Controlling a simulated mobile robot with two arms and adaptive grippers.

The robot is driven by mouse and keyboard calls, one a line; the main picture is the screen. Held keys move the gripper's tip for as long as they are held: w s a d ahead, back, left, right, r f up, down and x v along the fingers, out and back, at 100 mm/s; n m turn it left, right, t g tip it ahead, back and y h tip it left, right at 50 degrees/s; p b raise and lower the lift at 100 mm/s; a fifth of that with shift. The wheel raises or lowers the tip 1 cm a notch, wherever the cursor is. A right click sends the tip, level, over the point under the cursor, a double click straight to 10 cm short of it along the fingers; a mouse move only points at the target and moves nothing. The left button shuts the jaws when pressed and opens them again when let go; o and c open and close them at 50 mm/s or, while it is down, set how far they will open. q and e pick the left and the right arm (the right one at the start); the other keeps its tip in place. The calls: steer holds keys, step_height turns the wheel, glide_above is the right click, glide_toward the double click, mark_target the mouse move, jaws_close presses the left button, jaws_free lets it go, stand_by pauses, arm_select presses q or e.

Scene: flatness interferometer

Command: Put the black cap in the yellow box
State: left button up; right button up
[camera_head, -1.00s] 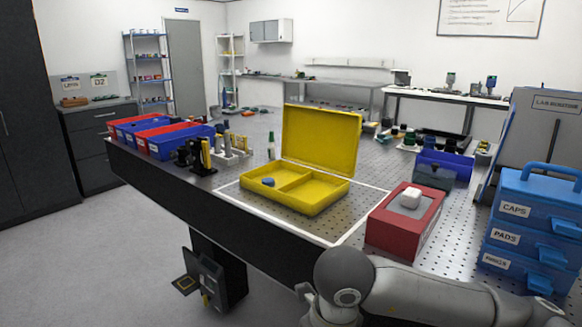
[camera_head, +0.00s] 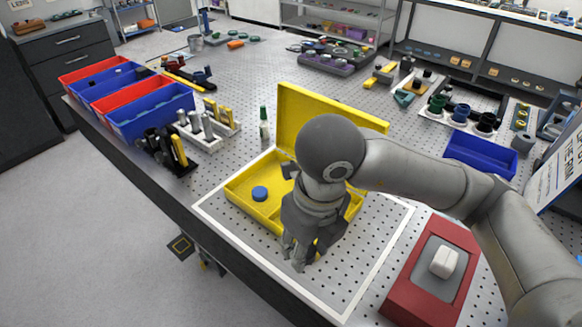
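The yellow box (camera_head: 233,190) stands with its lid raised inside a white outline on the perforated table. A round blue cap (camera_head: 260,193) lies in its left compartment. My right gripper (camera_head: 300,258) points down over the front right part of the box and hides much of the right compartment; its finger opening is unclear, and I see nothing held. I cannot single out the black cap for certain. My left gripper is not in view.
Red and blue bins (camera_head: 150,113) line the left table edge. Beside them are a black rack (camera_head: 168,150), a white holder (camera_head: 215,122) and a small green-topped bottle (camera_head: 264,125). A red block with a white piece (camera_head: 435,275) is at front right. An empty blue bin (camera_head: 480,153) sits behind.

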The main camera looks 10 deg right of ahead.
steer(key=shift+w+d+r, duration=0.15)
steer(key=shift+w+r, duration=0.25)
steer(key=shift+w, duration=0.2)
steer(key=w+d+f+p, duration=0.1)
steer(key=w+f, duration=0.1)
steer(key=w, duration=0.1)
steer(key=w+d+f+p, duration=0.1)
steer(key=w+f, duration=0.2)
steer(key=w, duration=0.1)
steer(key=w+d+f+p, duration=0.1)
steer(key=w+f, duration=0.2)
steer(key=w, duration=0.1)
steer(key=shift+w+d+f+p, duration=0.2)
steer(key=shift+d+p, duration=0.1)
steer(key=shift+w+f, duration=0.15)
steer(key=shift+f, duration=0.1)
steer(key=f, duration=0.1)
steer(key=f+p, duration=0.2)
steer(key=shift+w+d+f, duration=0.1)
steer(key=shift+w+f, duration=0.15)
steer(key=shift+w, duration=0.05)
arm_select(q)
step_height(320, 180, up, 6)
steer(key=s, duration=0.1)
arm_select(e)
steer(key=shift+f, duration=0.15)
